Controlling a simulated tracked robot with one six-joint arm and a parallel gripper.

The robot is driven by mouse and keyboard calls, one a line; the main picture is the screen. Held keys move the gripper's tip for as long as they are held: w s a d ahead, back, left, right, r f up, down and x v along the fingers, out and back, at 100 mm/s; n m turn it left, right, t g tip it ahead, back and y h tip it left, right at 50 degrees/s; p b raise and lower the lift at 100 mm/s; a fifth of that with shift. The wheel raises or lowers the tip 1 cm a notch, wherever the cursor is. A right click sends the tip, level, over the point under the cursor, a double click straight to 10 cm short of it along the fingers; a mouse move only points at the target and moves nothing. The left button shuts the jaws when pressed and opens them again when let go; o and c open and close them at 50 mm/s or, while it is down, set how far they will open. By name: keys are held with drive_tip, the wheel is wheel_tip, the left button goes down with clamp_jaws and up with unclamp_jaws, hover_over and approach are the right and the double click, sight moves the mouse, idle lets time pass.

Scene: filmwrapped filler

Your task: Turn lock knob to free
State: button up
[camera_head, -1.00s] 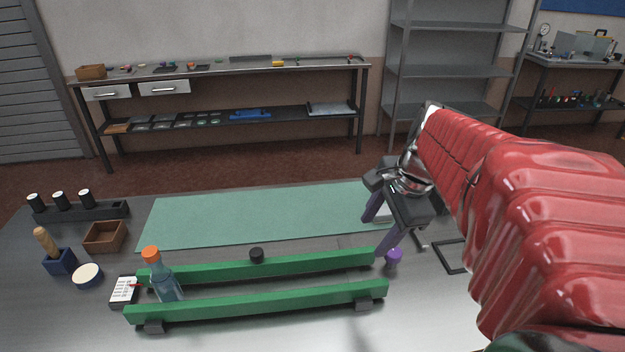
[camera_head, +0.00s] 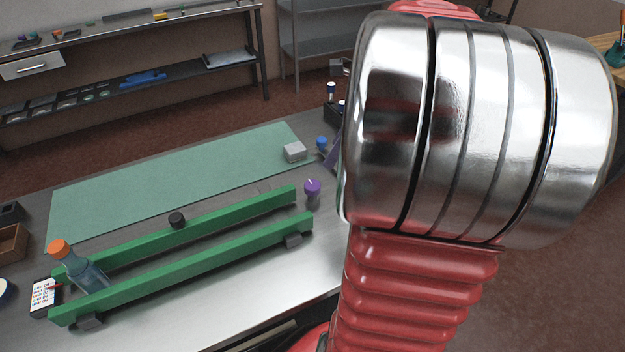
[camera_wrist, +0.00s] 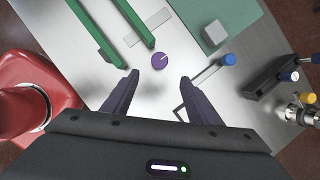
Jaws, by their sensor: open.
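A purple-topped knob (camera_head: 312,188) stands upright on the metal table just past the right end of the green rails. In the wrist view the knob (camera_wrist: 160,61) has a white line across its round top. My gripper (camera_wrist: 160,78) is open and empty, its two purple fingers apart. The knob shows between and slightly beyond the fingertips, with no visible contact. In the head view, my arm hides most of the gripper; only part of a purple finger shows. A small black knob (camera_head: 177,220) sits at the far green rail (camera_head: 235,222).
An orange-capped bottle (camera_head: 85,276) leans between the rails. A grey block (camera_head: 294,152) lies on the green mat (camera_head: 180,178). A blue-topped piece (camera_wrist: 228,60) stands right of the purple knob, near a dark rack (camera_wrist: 268,82). Bare table lies in front of the rails.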

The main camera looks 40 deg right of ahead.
sight(313, 184)
drive_tip(key=x, duration=1.3)
drive_tip(key=shift+f, duration=0.3)
drive_tip(key=shift+c, duration=0.4)
drive_tip(key=c, duration=0.9)
drive_tip(key=shift+a, duration=0.15)
drive_tip(key=shift+c, duration=0.5)
